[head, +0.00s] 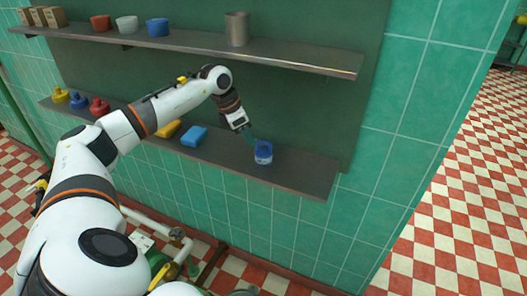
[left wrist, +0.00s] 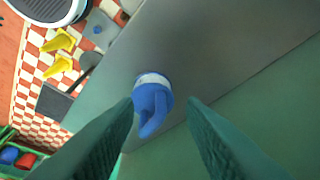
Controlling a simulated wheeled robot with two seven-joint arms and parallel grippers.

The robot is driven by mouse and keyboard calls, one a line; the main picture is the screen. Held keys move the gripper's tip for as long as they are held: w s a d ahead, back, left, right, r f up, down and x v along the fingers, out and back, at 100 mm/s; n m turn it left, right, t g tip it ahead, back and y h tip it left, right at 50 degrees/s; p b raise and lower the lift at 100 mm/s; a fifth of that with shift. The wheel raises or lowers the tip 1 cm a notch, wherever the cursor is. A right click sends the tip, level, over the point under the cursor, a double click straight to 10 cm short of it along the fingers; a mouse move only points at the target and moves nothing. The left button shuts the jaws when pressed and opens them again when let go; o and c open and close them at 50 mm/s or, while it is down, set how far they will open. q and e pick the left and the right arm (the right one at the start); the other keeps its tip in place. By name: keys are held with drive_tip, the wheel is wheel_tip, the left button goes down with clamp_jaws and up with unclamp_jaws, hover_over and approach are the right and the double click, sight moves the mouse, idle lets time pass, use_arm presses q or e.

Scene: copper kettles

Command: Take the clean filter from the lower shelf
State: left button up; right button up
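A blue cylinder with a white band (head: 263,152), which may be the clean filter, stands near the right end of the lower shelf (head: 300,178). In the left wrist view, the blue cylinder (left wrist: 152,98) lies ahead between my fingers, left of centre, with a blue loop-like part towards me. My left gripper (head: 251,136) is just left of and above it in the head view. My right gripper is out of view.
Blue (head: 194,136) and yellow (head: 168,131) blocks lie left on the lower shelf, with small coloured bottles (head: 99,106) further left. The upper shelf (head: 300,62) overhangs, bearing a metal cup (head: 237,29) and bowls. Pipes (head: 160,228) run below.

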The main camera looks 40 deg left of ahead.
sight(264, 150)
use_arm(q)
drive_tip(key=shift+w+d+f+p, duration=0.3)
drive_tip(key=shift+w+f, duration=0.25)
drive_tip(key=shift+f, duration=0.05)
drive_tip(key=shift+w+d+f+p, duration=0.3)
drive_tip(key=shift+w+f, duration=0.2)
drive_tip(key=shift+f, duration=0.1)
drive_tip(key=shift+a+f, duration=0.1)
drive_tip(key=shift+f, duration=0.1)
clamp_jaws()
